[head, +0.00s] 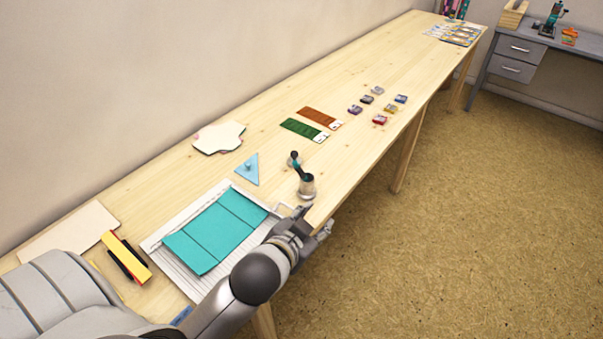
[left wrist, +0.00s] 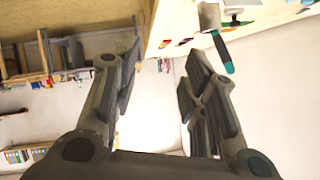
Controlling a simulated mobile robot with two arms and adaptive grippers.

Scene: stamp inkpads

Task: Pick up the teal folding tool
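The teal folding tool (head: 298,168), a slim teal shaft with dark parts, leans in a small grey cup (head: 307,187) near the table's front edge. In the left wrist view the tool (left wrist: 222,50) sticks out of the cup (left wrist: 209,16) beyond the right finger. My left gripper (head: 318,219) is at the table's front edge, on the near side of the cup and apart from it. Its fingers (left wrist: 155,80) are spread with nothing between them. The tool's lower end is hidden in the cup. My right gripper is in neither view.
A white scoring board (head: 160,246) with a folded teal sheet (head: 215,232) lies left of the cup. A light blue triangle (head: 246,169) lies behind it. Green (head: 300,129) and brown (head: 320,117) strips and several small inkpads (head: 380,119) lie farther along the table.

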